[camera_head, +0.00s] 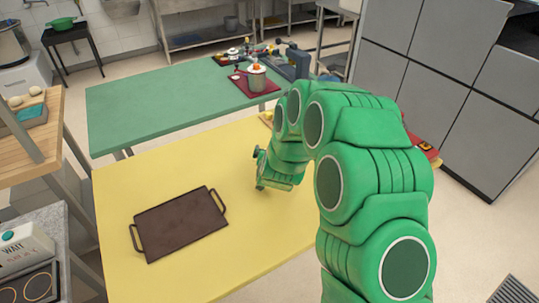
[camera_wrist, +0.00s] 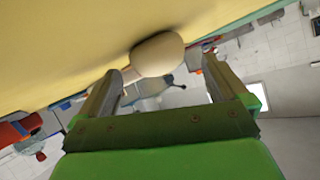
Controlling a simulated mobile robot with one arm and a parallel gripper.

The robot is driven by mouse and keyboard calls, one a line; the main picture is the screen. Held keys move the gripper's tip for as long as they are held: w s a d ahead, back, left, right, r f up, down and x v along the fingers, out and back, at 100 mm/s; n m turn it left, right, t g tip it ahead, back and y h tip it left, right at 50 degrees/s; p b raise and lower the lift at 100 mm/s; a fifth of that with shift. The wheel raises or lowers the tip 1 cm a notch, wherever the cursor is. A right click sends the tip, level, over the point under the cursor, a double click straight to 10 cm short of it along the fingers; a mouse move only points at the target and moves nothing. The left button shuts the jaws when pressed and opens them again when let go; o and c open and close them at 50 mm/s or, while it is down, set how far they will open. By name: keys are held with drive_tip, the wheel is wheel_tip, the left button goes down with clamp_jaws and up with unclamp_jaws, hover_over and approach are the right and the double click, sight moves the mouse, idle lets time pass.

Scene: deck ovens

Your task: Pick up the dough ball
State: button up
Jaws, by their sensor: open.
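A smooth cream dough ball (camera_wrist: 158,55) shows in the wrist view against the edge of the yellow tabletop (camera_wrist: 60,40). It appears in line with the gap between the two fingers of my gripper (camera_wrist: 162,69). The fingers are spread apart and nothing is clasped between them. I cannot tell how far the ball is beyond the fingertips. In the head view this ball is not visible, and my green arm covers part of the yellow table (camera_head: 120,200). Two pale dough-like lumps (camera_head: 35,91) sit on a wooden shelf at the left.
A dark tray with handles (camera_head: 180,224) lies on the yellow table, left of my arm. A green table (camera_head: 150,105) behind holds a pot (camera_head: 256,77) on a red board. Grey cabinets (camera_head: 440,90) stand at the right. The yellow table's far left is clear.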

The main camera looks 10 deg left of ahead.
drive_tip(key=shift+w+a+f, duration=0.15)
drive_tip(key=shift+w+f, duration=0.05)
drive_tip(key=shift+w, duration=0.2)
drive_tip(key=c, duration=1.1)
